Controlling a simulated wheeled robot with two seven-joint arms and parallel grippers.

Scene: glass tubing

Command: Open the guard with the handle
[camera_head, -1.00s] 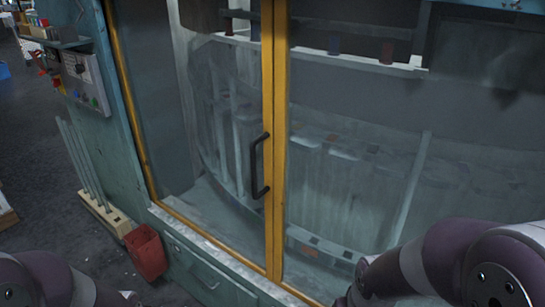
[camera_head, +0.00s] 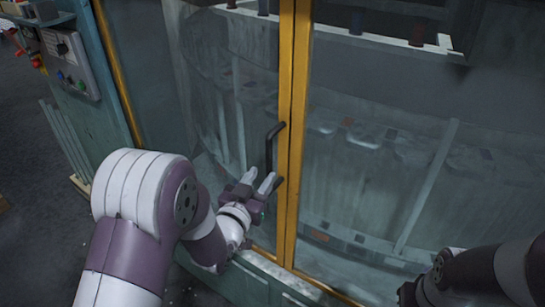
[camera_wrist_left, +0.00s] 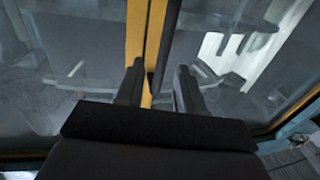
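The guard is a pair of glass panels in yellow frames (camera_head: 298,110). A black bar handle (camera_head: 270,147) stands upright on the left panel's inner frame, and the panels look closed. My left gripper (camera_head: 259,182) is at the handle's lower part, fingers pointing towards the guard. In the left wrist view the two fingers (camera_wrist_left: 157,84) are apart, with the dark handle (camera_wrist_left: 168,35) between them. I see a gap to each finger at the handle, so it does not look clamped.
Behind the glass is a large round machine with several pale containers (camera_head: 345,137). A control box (camera_head: 70,62) with buttons is on the teal post at left. Dark floor (camera_head: 30,210) lies open at the left.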

